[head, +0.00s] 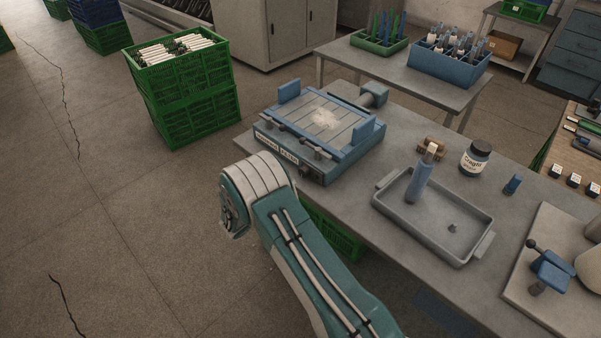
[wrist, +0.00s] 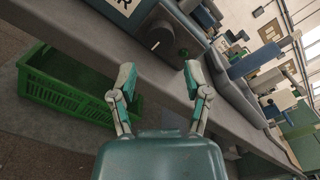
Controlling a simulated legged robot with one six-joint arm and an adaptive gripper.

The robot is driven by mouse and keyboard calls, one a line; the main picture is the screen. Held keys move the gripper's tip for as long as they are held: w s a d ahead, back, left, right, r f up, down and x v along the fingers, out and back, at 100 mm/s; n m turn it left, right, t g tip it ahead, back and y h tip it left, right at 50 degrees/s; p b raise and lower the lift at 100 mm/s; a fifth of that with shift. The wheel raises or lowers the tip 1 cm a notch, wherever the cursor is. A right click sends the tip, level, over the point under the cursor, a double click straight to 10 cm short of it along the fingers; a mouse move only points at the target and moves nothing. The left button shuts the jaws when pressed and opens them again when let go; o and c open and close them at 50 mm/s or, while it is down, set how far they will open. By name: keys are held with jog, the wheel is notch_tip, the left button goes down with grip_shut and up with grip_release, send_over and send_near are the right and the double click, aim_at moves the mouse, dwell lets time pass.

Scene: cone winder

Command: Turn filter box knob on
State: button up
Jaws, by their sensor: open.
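The filter box (head: 325,125) stands on the grey workbench, with blue side rails and a slatted top carrying a pale dusty patch. Its front has a label with letters and a dark knob (head: 305,172) near the right end. In the wrist view the round black knob (wrist: 158,37) with a small white mark sits on the box's front, beyond my fingertips. My gripper (wrist: 160,76) is open and empty, its two fingers spread either side of the line to the knob and apart from it. In the head view my arm hides the gripper.
A green crate (wrist: 75,80) stands below the bench edge. Stacked green crates (head: 190,105) stand on the floor behind.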

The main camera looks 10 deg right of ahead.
aim_at(301, 173)
jog(key=shift+x, duration=3.15)
jog(key=shift+a, duration=0.1)
grip_shut()
